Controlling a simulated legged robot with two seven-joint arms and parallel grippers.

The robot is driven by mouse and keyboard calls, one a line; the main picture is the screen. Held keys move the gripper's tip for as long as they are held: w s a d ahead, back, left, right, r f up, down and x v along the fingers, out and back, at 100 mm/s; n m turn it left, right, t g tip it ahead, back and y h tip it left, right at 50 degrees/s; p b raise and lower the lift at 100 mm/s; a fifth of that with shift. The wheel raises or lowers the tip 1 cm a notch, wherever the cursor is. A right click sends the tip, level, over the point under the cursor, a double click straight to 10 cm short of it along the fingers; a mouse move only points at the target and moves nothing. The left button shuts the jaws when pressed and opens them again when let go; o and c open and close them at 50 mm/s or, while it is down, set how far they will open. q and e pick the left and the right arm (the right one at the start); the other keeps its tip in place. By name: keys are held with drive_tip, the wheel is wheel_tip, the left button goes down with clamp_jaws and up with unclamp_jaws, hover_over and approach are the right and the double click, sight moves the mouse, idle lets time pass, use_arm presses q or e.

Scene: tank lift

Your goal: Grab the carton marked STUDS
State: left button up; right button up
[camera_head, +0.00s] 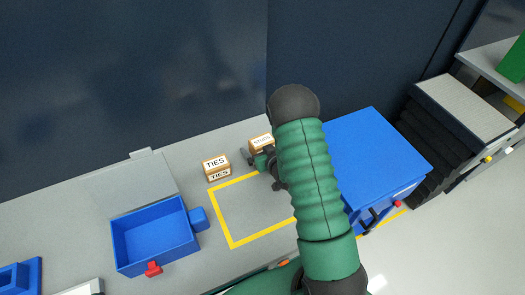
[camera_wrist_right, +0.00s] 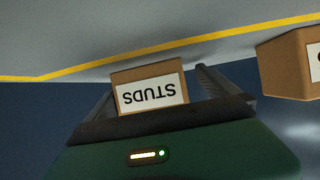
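The STUDS carton (camera_head: 261,142) is a small brown box with a white label, on the grey worktop near the back wall. In the right wrist view the STUDS carton (camera_wrist_right: 150,88) appears upside down between the two fingers. My right gripper (camera_head: 262,159) is at the carton, partly hidden by my green arm. In the wrist view the right gripper (camera_wrist_right: 158,95) looks open, with a small gap beside the carton on the right. Whether a finger touches its left side I cannot tell. My left gripper is not in view.
A TIES carton (camera_head: 216,167) stands just left of the STUDS carton. A yellow taped square (camera_head: 232,245) marks clear worktop in front. A blue tray (camera_head: 118,250) sits at left, and a large blue box (camera_head: 375,150) stands right of my arm.

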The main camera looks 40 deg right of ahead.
drive_tip(key=shift+d, duration=0.1)
drive_tip(key=shift+c, duration=1.2)
drive_tip(key=shift+s+d+f, duration=0.15)
drive_tip(key=shift+d+f, duration=0.05)
drive_tip(key=shift+d, duration=0.35)
drive_tip(key=c, duration=0.7)
drive_tip(key=shift+a, duration=0.15)
drive_tip(key=c, duration=0.5)
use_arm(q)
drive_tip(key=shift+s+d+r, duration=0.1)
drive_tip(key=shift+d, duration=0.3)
use_arm(e)
drive_tip(key=shift+a, duration=0.2)
drive_tip(key=shift+r, duration=0.1)
